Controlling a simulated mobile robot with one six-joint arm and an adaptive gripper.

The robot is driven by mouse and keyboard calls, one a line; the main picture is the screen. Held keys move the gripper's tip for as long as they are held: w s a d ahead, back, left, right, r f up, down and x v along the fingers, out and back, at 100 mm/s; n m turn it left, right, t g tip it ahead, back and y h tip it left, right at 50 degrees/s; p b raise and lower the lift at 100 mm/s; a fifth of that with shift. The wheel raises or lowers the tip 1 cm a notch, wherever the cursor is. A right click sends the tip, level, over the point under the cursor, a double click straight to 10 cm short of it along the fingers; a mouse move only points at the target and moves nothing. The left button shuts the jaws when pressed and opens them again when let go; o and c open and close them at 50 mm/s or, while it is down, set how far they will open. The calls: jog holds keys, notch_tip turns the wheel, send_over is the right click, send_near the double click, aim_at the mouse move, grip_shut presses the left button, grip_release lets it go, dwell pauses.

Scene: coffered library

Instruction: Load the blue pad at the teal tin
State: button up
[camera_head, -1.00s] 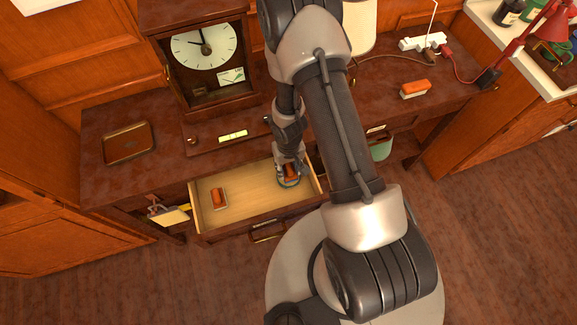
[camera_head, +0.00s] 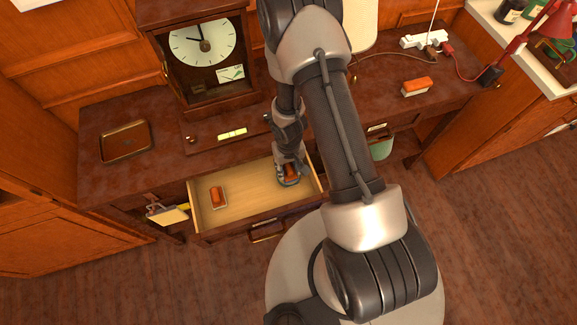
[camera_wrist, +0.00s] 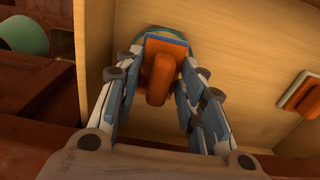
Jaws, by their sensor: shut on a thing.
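My gripper (camera_wrist: 158,90) is shut on the orange-handled blue pad (camera_wrist: 161,65), with a finger on each side of the orange handle. A thin blue edge shows at the pad's far end. The teal tin (camera_wrist: 192,46) shows as a rounded rim behind and around that end, mostly hidden by the pad. I cannot tell whether the pad touches the tin. In the head view my gripper (camera_head: 289,178) is inside the open drawer (camera_head: 245,195), towards its right side, and the pad and tin are largely covered by it.
Another orange-handled block (camera_head: 218,197) with a pale edge lies in the drawer's left part. A similar block (camera_head: 416,87) lies on the desk's right. A clock (camera_head: 203,55), a brown tray (camera_head: 125,141) and a power strip (camera_head: 424,40) stand around. A green bin (camera_head: 382,147) hangs right of the drawer.

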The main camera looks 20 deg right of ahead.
aim_at(288, 167)
jog(key=shift+f+b, duration=0.45)
jog(key=shift+f, duration=0.05)
dwell(1.2)
notch_tip(288, 167, up, 7)
jog(key=p, duration=0.7)
jog(key=shift+r, duration=0.1)
jog(key=shift+a+r, duration=0.1)
dwell(0.9)
